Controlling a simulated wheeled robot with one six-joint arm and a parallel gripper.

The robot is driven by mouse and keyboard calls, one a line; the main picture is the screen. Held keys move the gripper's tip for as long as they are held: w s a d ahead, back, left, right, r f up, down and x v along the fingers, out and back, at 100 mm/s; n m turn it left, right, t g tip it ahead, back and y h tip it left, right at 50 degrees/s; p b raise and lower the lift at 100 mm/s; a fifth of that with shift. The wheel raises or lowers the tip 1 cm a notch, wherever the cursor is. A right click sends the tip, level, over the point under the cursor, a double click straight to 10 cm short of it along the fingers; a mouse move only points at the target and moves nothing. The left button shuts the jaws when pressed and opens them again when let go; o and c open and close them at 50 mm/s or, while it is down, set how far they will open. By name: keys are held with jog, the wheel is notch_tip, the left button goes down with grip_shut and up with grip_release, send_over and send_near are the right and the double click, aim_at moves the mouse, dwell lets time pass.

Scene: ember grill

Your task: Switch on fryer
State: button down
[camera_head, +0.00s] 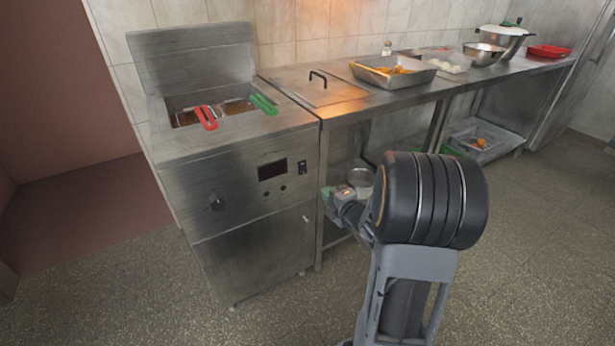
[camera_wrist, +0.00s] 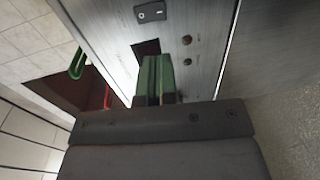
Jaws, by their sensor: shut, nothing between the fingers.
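The steel fryer (camera_head: 205,165) stands at the left in the head view, its hinged lid (camera_head: 195,57) raised. Its front panel carries a black rocker switch (camera_head: 303,167), a dark display (camera_head: 271,170), two small knobs and a larger knob (camera_head: 217,202). The wrist view shows the rocker switch (camera_wrist: 150,12) at the top, the display (camera_wrist: 146,47) partly hidden by my fingers, and the small knobs (camera_wrist: 186,40) at the right. My gripper (camera_head: 328,194) is shut and empty, to the right of the panel. Its green fingers (camera_wrist: 155,78) point toward the panel, apart from the switch.
Baskets with a red handle (camera_head: 206,117) and a green handle (camera_head: 264,104) sit in the fryer. A steel counter (camera_head: 335,103) adjoins it on the right, holding a tray (camera_head: 393,82) of orange food. Floor in front is clear.

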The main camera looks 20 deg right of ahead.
aim_at(304, 172)
jog(key=w, duration=0.4)
jog(key=w+a+f+b, duration=0.1)
jog(key=w, duration=0.7)
jog(key=shift+a+f, duration=0.2)
jog(key=shift+f, duration=0.1)
jog(key=shift+w+f+b, duration=0.15)
jog(key=shift+f+b, duration=0.2)
jog(key=shift+b, duration=0.75)
jog(key=shift+r, duration=0.35)
jog(key=shift+s+d+f, duration=0.15)
jog(key=shift+s+f, duration=0.05)
jog(key=shift+s, duration=0.25)
jog(key=s+d+f, duration=0.1)
jog(key=s, duration=1.2)
jog(key=shift+d+f+b, duration=0.15)
jog(key=shift+b, duration=0.15)
jog(key=shift+w, duration=0.1)
